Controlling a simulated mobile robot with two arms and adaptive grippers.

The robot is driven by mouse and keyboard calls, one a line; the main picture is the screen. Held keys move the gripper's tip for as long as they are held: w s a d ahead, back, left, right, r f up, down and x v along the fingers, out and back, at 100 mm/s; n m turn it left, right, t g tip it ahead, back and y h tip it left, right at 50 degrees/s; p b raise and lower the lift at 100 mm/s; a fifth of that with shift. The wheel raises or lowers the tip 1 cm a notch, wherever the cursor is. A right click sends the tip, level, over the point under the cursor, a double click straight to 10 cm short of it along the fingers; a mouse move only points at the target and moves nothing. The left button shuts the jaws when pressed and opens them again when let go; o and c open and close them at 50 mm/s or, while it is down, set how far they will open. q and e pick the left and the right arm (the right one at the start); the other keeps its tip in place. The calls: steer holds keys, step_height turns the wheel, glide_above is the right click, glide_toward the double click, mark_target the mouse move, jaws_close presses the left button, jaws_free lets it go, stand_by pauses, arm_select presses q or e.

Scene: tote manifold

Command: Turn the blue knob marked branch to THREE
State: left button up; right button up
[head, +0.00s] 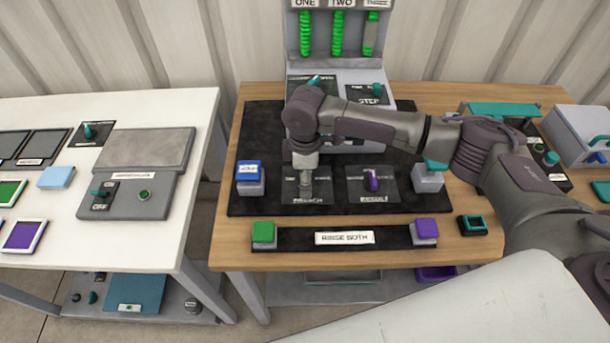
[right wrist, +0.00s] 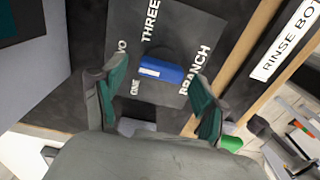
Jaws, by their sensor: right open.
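The blue knob (right wrist: 165,71) sits on a dark square plate (right wrist: 172,28) with white words ONE, TWO, THREE and BRANCH. Its white mark is at its left end, on the side of ONE and TWO; I cannot tell exactly which word it points at. My right gripper (right wrist: 158,76) is open, with one teal-padded finger to each side of the knob and no clear contact. In the head view my right gripper (head: 305,184) points down over the branch plate (head: 290,193) and hides the knob. My left gripper is not in view.
A purple knob (head: 373,181) stands on the plate to the right. A blue-topped block (head: 249,172) and a teal-topped block (head: 429,176) flank the plates. A RINSE BOTH bar (head: 300,240) with green and purple buttons lies in front. Behind stands a panel with green columns (head: 338,35).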

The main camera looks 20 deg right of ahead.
steer(key=shift+f, duration=0.1)
steer(key=c, duration=1.2)
steer(key=shift+o, duration=0.2)
steer(key=shift+p, duration=0.45)
steer(key=m+p, duration=0.2)
steer(key=p, duration=0.1)
steer(key=m+p, duration=0.3)
steer(key=p, duration=0.1)
steer(key=m+p, duration=0.3)
steer(key=p, duration=0.1)
steer(key=shift+w+d+r, duration=0.1)
steer(key=shift+w+r, duration=0.05)
steer(key=shift+r, duration=0.15)
steer(key=shift+m+p, duration=0.95)
steer(key=shift+m, duration=0.25)
steer(key=shift+w+d+f+m+p, duration=0.1)
steer(key=shift+w+f+m+p, duration=0.1)
steer(key=shift+m+p, duration=0.55)
